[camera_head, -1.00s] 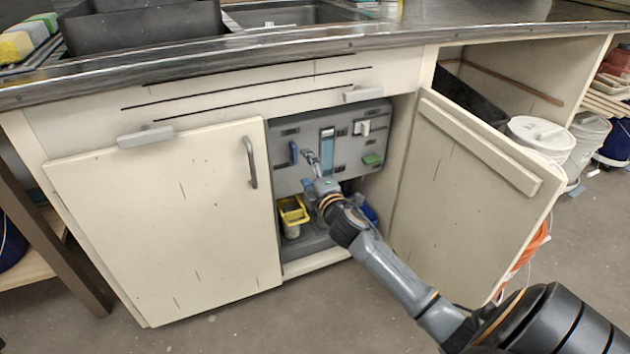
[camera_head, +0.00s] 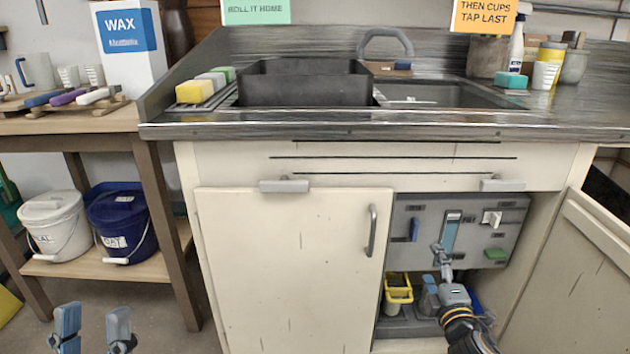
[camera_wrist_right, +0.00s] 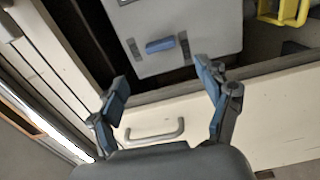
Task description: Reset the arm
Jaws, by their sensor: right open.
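My right gripper (camera_head: 441,256) is inside the open right half of the under-sink cabinet, in front of the grey panel (camera_head: 475,245). In the right wrist view its fingers (camera_wrist_right: 163,82) are spread with nothing between them. Beyond them there, the panel (camera_wrist_right: 200,30) carries a blue block (camera_wrist_right: 160,46); whether a finger touches anything is hard to tell. My left gripper (camera_head: 92,328) is at the bottom left of the head view, fingers apart and empty, in front of the wooden shelf unit.
The left cabinet door (camera_head: 295,260) is closed; the right door (camera_head: 585,270) stands open beside my right arm. A yellow container (camera_head: 398,290) sits on the cabinet floor. White (camera_head: 55,228) and blue (camera_head: 122,225) buckets stand on the left shelf. The countertop edge (camera_head: 350,131) overhangs above.

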